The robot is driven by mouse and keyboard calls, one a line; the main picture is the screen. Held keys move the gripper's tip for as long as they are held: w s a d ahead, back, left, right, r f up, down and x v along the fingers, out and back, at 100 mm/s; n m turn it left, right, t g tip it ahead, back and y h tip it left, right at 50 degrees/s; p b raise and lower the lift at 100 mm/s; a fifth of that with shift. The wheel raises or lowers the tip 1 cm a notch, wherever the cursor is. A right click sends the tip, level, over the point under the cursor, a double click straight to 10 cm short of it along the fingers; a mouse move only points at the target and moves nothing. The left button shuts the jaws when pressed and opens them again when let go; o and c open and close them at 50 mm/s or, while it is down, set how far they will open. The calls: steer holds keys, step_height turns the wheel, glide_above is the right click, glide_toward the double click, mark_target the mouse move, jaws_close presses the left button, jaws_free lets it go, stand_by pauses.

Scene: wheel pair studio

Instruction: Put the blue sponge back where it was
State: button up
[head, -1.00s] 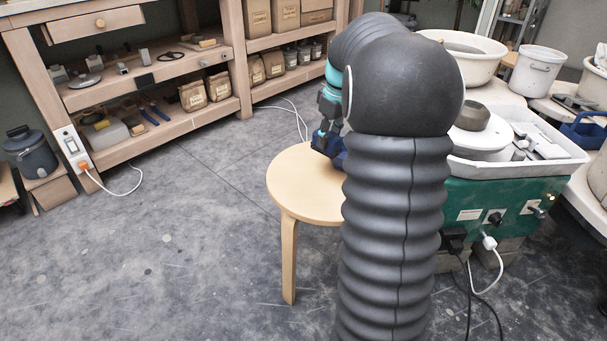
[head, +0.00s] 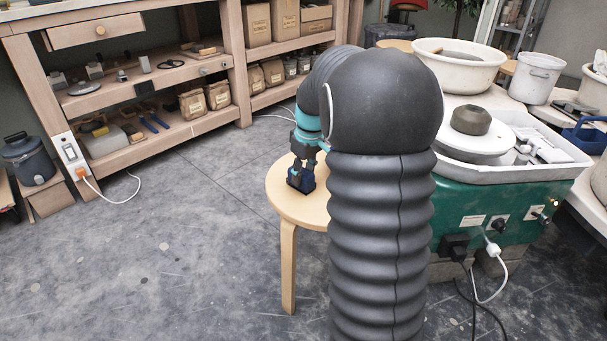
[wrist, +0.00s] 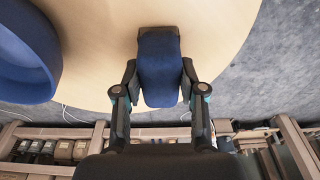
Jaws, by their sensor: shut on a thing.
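The blue sponge (wrist: 160,68) is gripped between the two fingers of my gripper (wrist: 160,82) in the wrist view. Its far end points over the pale round stool top (wrist: 205,30). In the head view my gripper (head: 302,176) is low over the left part of the wooden stool (head: 285,200), with the dark blue sponge at its tip. I cannot tell whether the sponge touches the stool. A blue rounded bowl-like thing (wrist: 25,60) sits on the stool left of the sponge in the wrist view, apart from it. My arm hides the stool's right part in the head view.
A green wheel unit (head: 500,205) with a white splash tray (head: 550,165) stands right of my arm. A wooden shelf (head: 150,140) stands at the back left. A white basin (head: 455,70) is behind the wheel. The floor left of the stool is clear.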

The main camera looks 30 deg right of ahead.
mark_target(308, 174)
steer(key=shift+f, duration=0.15)
steer(key=o, duration=1.2)
steer(key=shift+o, duration=0.2)
step_height(308, 174, up, 11)
steer(key=s+p, duration=0.2)
steer(key=s+a+r, duration=0.4)
steer(key=s+a+f+m+t, duration=0.2)
steer(key=s+a, duration=0.4)
steer(key=s, duration=0.5)
steer(key=s+a+f+m+t, duration=0.2)
steer(key=s+a, duration=0.4)
steer(key=s, duration=0.4)
steer(key=shift+s+a+f+h, duration=0.3)
steer(key=shift+s+a+f, duration=0.05)
steer(key=shift+f, duration=0.15)
